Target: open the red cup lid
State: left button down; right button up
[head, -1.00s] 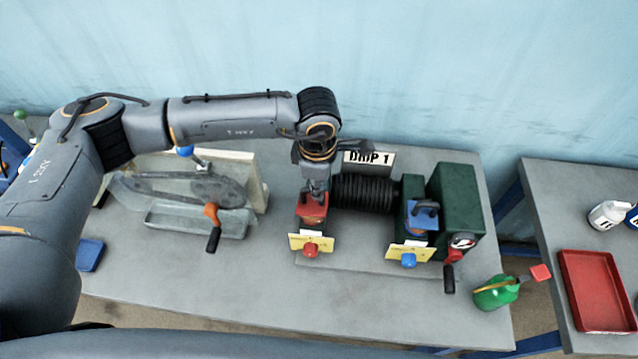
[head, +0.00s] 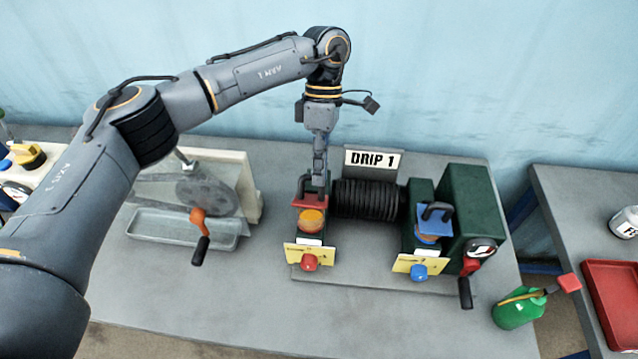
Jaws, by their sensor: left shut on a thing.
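The red cup lid (head: 311,200) is tilted up at the back of the left cup on the machine. The cup's round orange opening (head: 311,220) is uncovered in front of it. My left gripper (head: 320,184) points straight down just behind the lid and is shut on it; the fingertips are partly hidden by the lid. My right gripper is not in view.
The blue lid (head: 437,218) with a dark handle is on the right cup. Black coils (head: 366,199) lie between the cups, with a DRIP 1 sign (head: 372,160) behind.

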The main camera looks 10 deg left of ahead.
pick_arm(q)
jog(key=shift+w+g+b, duration=0.55)
jog(key=shift+g+b, duration=0.15)
jog(key=shift+b, duration=0.25)
jog(key=c, duration=1.3)
grip_release()
jog(key=shift+c, duration=0.2)
jog(key=v, duration=0.7)
jog(key=shift+r, duration=0.2)
jog(key=shift+w, duration=0.2)
